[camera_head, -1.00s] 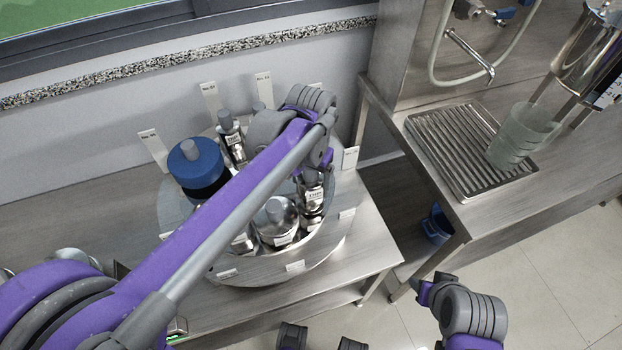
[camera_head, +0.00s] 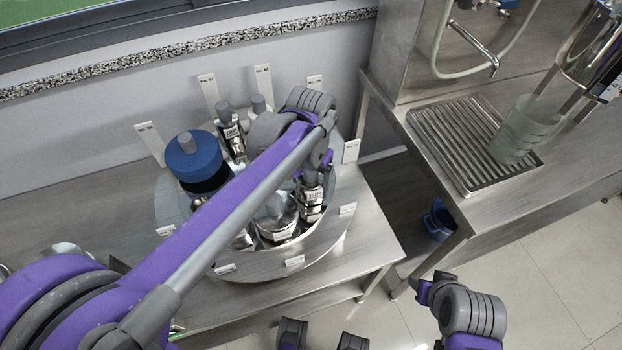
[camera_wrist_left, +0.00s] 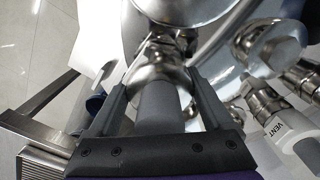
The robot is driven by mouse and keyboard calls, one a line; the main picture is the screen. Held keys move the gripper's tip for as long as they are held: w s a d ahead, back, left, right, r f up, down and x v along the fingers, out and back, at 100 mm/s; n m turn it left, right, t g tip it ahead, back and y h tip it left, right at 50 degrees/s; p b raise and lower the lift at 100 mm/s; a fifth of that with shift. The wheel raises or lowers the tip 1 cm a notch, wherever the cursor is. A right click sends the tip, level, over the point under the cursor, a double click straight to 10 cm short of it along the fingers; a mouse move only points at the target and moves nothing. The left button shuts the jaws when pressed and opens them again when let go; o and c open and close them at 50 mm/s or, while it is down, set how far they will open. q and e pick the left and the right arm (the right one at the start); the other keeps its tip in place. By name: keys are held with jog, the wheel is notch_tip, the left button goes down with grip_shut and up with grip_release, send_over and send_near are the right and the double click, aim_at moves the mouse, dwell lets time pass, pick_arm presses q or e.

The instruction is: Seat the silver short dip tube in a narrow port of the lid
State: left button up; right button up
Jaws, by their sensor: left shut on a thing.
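My left gripper (camera_head: 311,176) is at the right part of the round steel lid (camera_head: 335,247), its fingers pointing down. In the left wrist view its two fingers close on a grey cylindrical top (camera_wrist_left: 160,105) with a shiny metal fitting below it. In the head view a silver fitting with a white label (camera_head: 312,197) shows just under the fingers. I take it for the dip tube, but its lower end is hidden, and I cannot tell whether it is in a port. My right gripper (camera_head: 428,290) is low at the right, away from the lid; its jaws are unclear.
A blue-topped unit (camera_head: 195,158) and labelled fittings (camera_head: 232,135) stand on the lid. A fitting marked VENT (camera_wrist_left: 285,128) stands close right of my left gripper in the wrist view. Number tags ring the lid. A drip tray (camera_head: 465,150) with a clear beaker (camera_head: 525,135) is at right.

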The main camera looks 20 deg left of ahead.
pick_arm(q)
jog(key=shift+f, duration=0.2)
jog(key=o, duration=1.3)
jog(key=shift+o, duration=0.2)
notch_tip(320, 180, up, 11)
jog(key=shift+f+p, duration=0.1)
jog(key=shift+p, duration=0.4)
